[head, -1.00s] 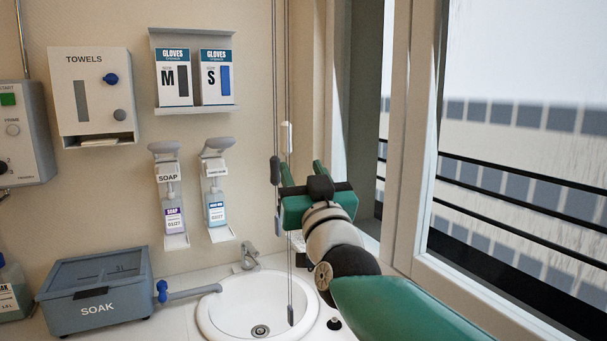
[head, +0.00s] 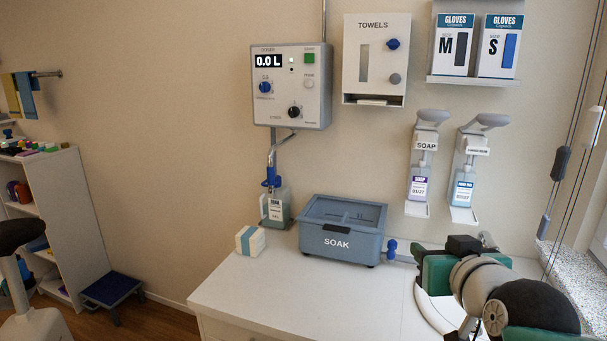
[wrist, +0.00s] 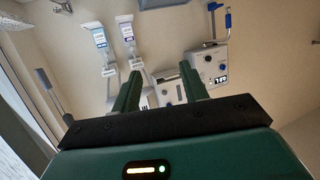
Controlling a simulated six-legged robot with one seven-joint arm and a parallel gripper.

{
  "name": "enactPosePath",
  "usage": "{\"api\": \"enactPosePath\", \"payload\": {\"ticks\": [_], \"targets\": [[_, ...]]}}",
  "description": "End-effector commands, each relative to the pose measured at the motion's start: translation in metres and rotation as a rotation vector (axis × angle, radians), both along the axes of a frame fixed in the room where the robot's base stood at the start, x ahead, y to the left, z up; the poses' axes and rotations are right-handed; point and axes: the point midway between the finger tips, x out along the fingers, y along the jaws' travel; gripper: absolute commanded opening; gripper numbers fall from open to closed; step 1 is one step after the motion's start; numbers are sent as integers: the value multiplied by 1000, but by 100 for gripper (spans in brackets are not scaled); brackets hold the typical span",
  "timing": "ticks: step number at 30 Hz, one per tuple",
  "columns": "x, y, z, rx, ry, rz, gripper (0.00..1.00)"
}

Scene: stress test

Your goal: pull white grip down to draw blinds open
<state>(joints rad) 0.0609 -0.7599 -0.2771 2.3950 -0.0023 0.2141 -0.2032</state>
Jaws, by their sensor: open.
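The white grip (head: 594,120) hangs on a thin cord at the right edge of the head view, high beside the window. A dark grip (head: 561,162) and a grey cord end (head: 543,228) hang just left of it and lower. My gripper (head: 458,250) is low at the right, over the sink area, left of and below the white grip and apart from it. In the wrist view my gripper (wrist: 161,72) shows two green fingers spread apart with nothing between them. I cannot clearly make out the white grip in the wrist view. The blinds are not visible.
The soap dispensers (head: 420,170) and glove boxes (head: 478,43) are on the wall. The SOAK tub (head: 340,245) stands on the counter (head: 270,295), left of my gripper. The speckled window sill (head: 572,268) is at the right. A blue step stool (head: 112,288) stands at the left.

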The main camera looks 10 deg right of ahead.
Motion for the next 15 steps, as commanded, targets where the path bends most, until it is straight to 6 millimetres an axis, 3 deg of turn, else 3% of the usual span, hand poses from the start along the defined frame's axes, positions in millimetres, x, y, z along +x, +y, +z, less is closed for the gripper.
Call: {"api": "enactPosePath", "payload": {"ticks": [1,3,7,10,15], "targets": [[0,27,-24,22,101,50,44],[-8,61,-58,51,252,105,44],[-37,111,-114,81,528,172,44],[-60,132,-141,87,682,189,44],[-78,144,-157,87,785,191,42]]}}
